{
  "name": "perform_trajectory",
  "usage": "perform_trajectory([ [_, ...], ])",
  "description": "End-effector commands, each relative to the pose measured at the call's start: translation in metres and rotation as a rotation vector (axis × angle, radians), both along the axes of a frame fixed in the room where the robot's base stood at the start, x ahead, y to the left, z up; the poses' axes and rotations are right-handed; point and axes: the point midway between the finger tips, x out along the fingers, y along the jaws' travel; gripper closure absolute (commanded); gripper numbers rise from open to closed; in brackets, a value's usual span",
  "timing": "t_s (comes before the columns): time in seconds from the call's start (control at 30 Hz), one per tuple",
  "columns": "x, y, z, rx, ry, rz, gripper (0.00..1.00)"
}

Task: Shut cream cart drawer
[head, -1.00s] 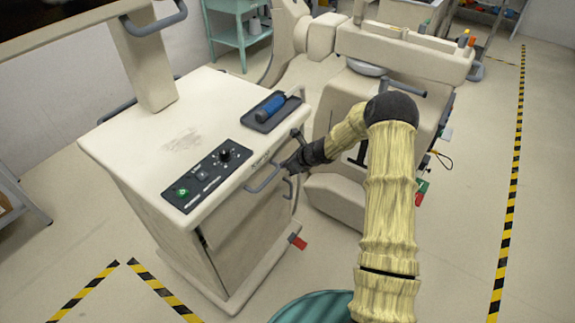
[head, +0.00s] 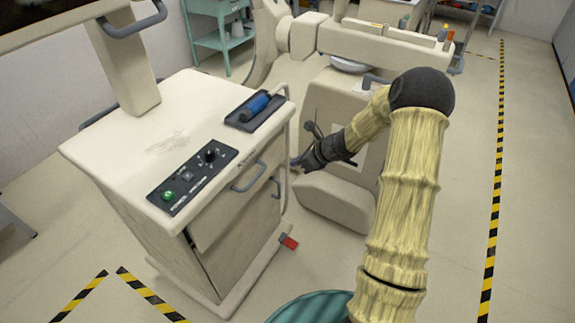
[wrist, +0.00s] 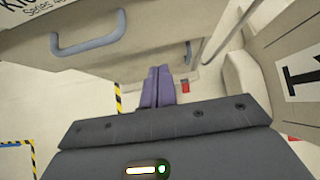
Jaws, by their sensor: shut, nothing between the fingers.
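The cream cart (head: 135,125) stands left of centre in the head view, with a control panel on top. Its drawer front (head: 225,205) faces right and carries a grey handle (head: 249,177). In the wrist view the drawer front (wrist: 140,55) crosses the top, with its handle (wrist: 88,42) at upper left. I cannot tell exactly how far the drawer stands out. My gripper (head: 296,163) is just right of the cart front, apart from the handle. In the wrist view its fingers (wrist: 157,82) are together and empty, below the drawer's lower edge in the picture.
A second handle (head: 276,188) sits lower on the cart front. A blue-handled tool lies in a dark tray (head: 256,108) on the cart top. A large cream machine (head: 340,190) stands close behind my gripper. A red pedal (head: 289,242) juts from the cart base. Floor at right is clear.

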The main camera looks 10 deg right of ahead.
Motion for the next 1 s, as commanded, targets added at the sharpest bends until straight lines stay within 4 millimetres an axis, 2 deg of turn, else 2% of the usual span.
perform_trajectory([
  [0.17,-0.007,-0.008,0.01,-0.001,0.001,-0.001,1.0],
  [0.53,-0.01,-0.006,0.006,0.009,-0.001,0.003,1.0],
  [0.8,-0.048,0.016,-0.019,0.133,-0.084,0.024,1.0],
  [1.0,-0.063,0.021,-0.019,0.185,-0.177,0.001,1.0],
])
